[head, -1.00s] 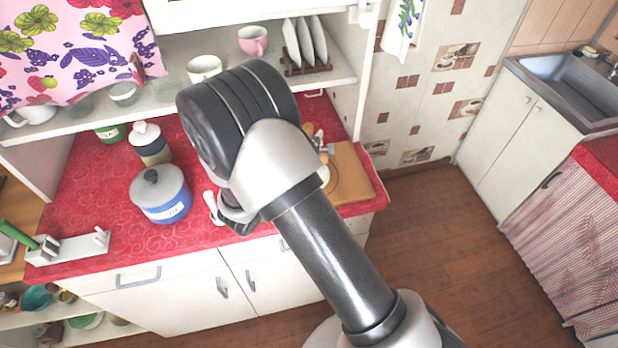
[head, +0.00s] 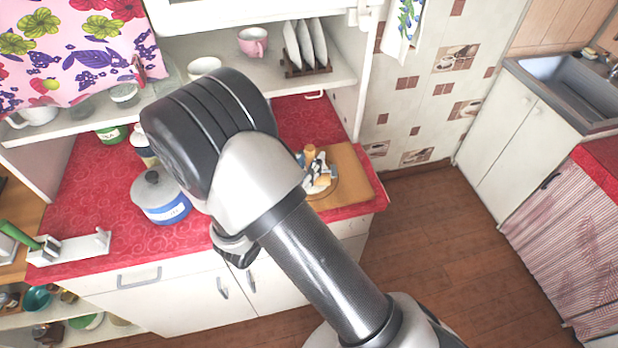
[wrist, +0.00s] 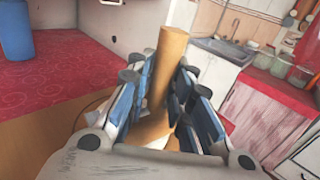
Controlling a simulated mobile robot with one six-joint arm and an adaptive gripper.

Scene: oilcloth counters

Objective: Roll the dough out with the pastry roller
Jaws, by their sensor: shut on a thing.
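The pastry roller (wrist: 170,55) is a plain wooden piece standing up between the fingers of my gripper (wrist: 165,98) in the wrist view. My gripper is shut on it. In the head view the roller's light wooden end (head: 310,151) shows above my gripper (head: 319,170), which is over the wooden board (head: 355,180). A pale patch, likely the dough (head: 316,187), shows beside the fingers on the board. Most of it is hidden by my gripper and arm, and I cannot tell whether the roller touches it.
The board lies at the right end of the red counter (head: 110,225). A blue-and-grey pot (head: 160,198) stands left of my arm. A shelf (head: 345,75) with cups and a plate rack (head: 306,68) is behind. The counter's right edge is close to the board.

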